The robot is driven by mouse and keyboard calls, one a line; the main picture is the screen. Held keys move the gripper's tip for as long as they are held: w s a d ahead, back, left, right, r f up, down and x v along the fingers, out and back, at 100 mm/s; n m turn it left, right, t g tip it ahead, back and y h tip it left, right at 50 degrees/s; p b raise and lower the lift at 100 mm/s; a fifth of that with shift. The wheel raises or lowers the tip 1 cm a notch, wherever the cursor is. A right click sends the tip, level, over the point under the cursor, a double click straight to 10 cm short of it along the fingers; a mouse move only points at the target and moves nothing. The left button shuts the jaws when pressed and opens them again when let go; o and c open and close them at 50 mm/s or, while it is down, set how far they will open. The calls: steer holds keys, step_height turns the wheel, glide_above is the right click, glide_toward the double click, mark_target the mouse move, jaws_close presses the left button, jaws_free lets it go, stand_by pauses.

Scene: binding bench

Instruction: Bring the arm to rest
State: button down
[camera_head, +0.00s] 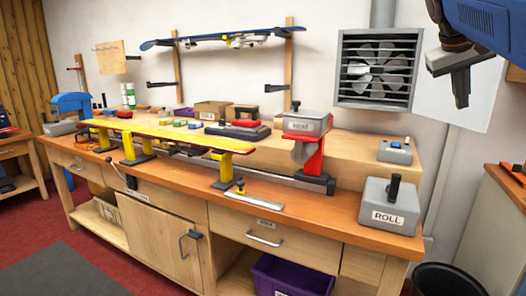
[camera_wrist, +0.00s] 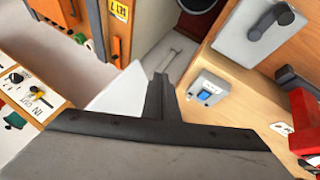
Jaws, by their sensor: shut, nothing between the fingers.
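My gripper (camera_head: 460,88) hangs at the upper right in the head view, below my blue arm link. It is in the air, above and to the right of the bench, in front of the white wall. Its dark fingers are together with nothing between them. In the wrist view the closed fingers (camera_wrist: 158,95) point up the picture, clear of the bench. Nothing touches the gripper in either view.
The wooden bench (camera_head: 310,220) carries a grey ROLL block (camera_head: 390,207), a red-and-grey press (camera_head: 308,140) and a yellow ski (camera_head: 170,132) on stands. A wall fan (camera_head: 376,68) and a black bin (camera_head: 447,279) are nearby. The red floor (camera_head: 60,240) at left is open.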

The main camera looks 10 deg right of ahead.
steer(key=s+a+f+n+y, duration=0.1)
steer(key=s+a+f+y, duration=0.1)
steer(key=s+a+f, duration=0.4)
steer(key=s+a+f+n+t+y, duration=0.1)
steer(key=s+a+f, duration=0.5)
steer(key=a+f, duration=0.6)
steer(key=s+a+f+n+y, duration=0.2)
steer(key=s+a+f, duration=0.5)
steer(key=f, duration=1.5)
steer(key=shift+a+f+t+y, duration=0.4)
steer(key=shift+a+y, duration=0.4)
steer(key=shift+a, duration=0.45)
